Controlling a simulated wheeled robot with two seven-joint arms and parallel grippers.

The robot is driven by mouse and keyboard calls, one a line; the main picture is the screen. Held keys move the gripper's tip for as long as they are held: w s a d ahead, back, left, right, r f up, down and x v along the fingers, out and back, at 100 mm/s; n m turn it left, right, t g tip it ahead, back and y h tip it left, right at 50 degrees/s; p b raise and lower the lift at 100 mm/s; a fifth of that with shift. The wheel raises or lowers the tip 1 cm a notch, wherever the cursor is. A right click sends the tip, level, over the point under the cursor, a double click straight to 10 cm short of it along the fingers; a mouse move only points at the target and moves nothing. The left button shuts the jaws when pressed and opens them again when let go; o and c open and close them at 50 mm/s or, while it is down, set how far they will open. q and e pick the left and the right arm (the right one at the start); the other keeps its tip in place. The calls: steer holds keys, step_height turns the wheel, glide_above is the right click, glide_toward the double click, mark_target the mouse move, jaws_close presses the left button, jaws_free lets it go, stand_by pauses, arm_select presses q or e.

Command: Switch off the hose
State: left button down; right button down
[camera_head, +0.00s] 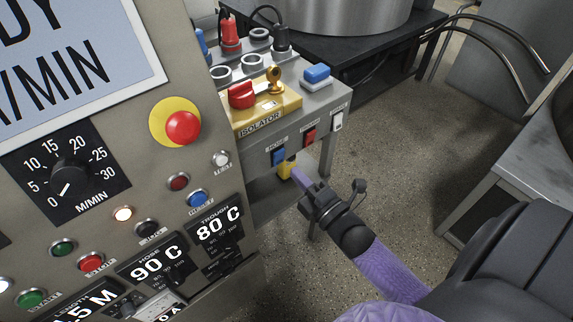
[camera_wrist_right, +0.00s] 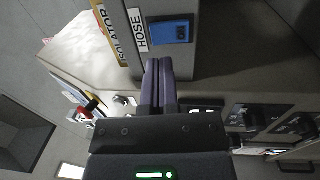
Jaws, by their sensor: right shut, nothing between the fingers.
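The hose switch (camera_head: 278,157) is a blue rocker on the front face of the grey isolator box (camera_head: 335,97), under a small label. In the right wrist view the blue switch (camera_wrist_right: 170,31) sits beside a white label reading HOSE (camera_wrist_right: 138,30). Which way the rocker is tipped is too small to tell. My right gripper (camera_head: 297,172) is shut and empty, its purple fingers just below and right of the switch. In the wrist view its fingertips (camera_wrist_right: 158,62) are together close to the box edge near the switch; I cannot tell whether they touch. My left gripper is not in view.
A red switch (camera_head: 309,137) and a white switch (camera_head: 337,121) sit right of the hose switch. A red isolator knob (camera_head: 242,95) and a blue button (camera_head: 317,73) are on top. The control panel with an emergency stop (camera_head: 183,128) stands left.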

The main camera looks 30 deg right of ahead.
mark_target(279, 156)
steer(key=w, duration=0.2)
steer(key=w+b, duration=0.1)
steer(key=w, duration=0.1)
steer(key=shift+a+r, duration=0.2)
